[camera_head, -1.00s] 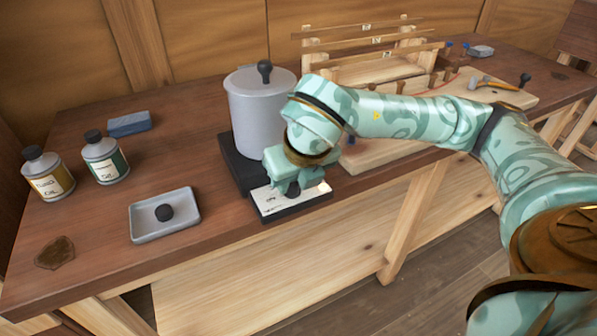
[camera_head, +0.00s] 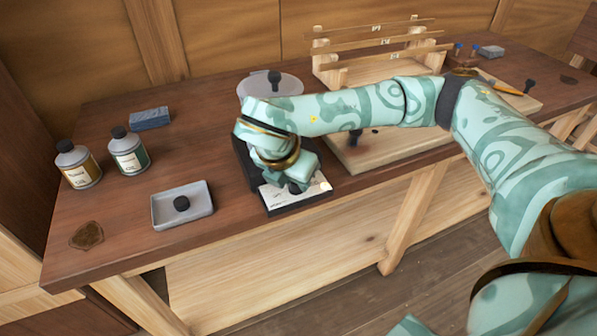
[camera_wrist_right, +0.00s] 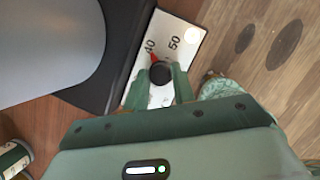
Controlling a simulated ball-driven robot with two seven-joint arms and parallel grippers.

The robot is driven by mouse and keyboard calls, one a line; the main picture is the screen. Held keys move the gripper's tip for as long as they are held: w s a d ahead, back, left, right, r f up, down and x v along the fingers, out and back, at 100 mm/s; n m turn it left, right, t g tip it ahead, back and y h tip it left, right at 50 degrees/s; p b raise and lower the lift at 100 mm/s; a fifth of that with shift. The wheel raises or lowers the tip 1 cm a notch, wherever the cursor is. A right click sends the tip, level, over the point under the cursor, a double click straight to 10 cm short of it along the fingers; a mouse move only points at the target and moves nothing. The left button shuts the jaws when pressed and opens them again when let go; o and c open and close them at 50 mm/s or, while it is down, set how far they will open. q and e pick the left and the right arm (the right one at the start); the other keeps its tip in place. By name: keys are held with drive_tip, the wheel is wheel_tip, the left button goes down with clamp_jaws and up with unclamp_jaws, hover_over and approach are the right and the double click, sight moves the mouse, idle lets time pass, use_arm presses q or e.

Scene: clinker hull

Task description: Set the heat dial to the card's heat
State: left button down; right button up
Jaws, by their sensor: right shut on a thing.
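My right gripper (camera_head: 294,187) reaches down over the white dial plate (camera_head: 285,201) on the front of the black heater base (camera_head: 246,168). In the right wrist view, the gripper (camera_wrist_right: 160,78) is shut on the black heat dial (camera_wrist_right: 160,73), one finger on each side. A red mark on the dial's edge lies close to the printed 40; the 50 is printed to its right. Other markings on the plate (camera_wrist_right: 192,36) are hidden by the fingers. A grey pot (camera_head: 287,84) stands on the base, partly behind my arm. I cannot make out the card. My left gripper is not in view.
A grey tray (camera_head: 160,212) with a black knob-like piece, two bottles (camera_head: 128,152) and a blue block (camera_head: 150,118) stand to the left. A wooden board (camera_head: 400,145) and rack (camera_head: 335,72) are to the right. The bench's front edge is close to the dial.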

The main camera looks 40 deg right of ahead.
drive_tip(key=m+p, duration=0.1)
drive_tip(key=m, duration=0.1)
drive_tip(key=m+g+p, duration=0.1)
drive_tip(key=p, duration=0.1)
drive_tip(key=m+g+p, duration=0.1)
drive_tip(key=m+p, duration=0.1)
drive_tip(key=shift+w+r+m, duration=0.15)
drive_tip(key=shift+r+m, duration=0.1)
drive_tip(key=shift+m, duration=0.05)
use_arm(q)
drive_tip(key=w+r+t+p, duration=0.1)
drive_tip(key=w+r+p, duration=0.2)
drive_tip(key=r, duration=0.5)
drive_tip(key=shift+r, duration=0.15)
use_arm(e)
drive_tip(key=shift+w+f+m+g, duration=0.1)
drive_tip(key=shift+m+g, duration=0.35)
drive_tip(key=shift+m, duration=0.6)
drive_tip(key=shift+w+f+m+g, duration=0.1)
drive_tip(key=shift+m+g, duration=0.35)
drive_tip(key=shift+m, duration=0.6)
drive_tip(key=o, duration=1)
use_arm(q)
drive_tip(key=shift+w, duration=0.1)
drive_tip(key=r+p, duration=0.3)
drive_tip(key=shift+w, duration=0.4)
use_arm(e)
drive_tip(key=v, duration=1.6)
drive_tip(key=shift+w+d+r, duration=0.1)
drive_tip(key=shift+w+r, duration=0.05)
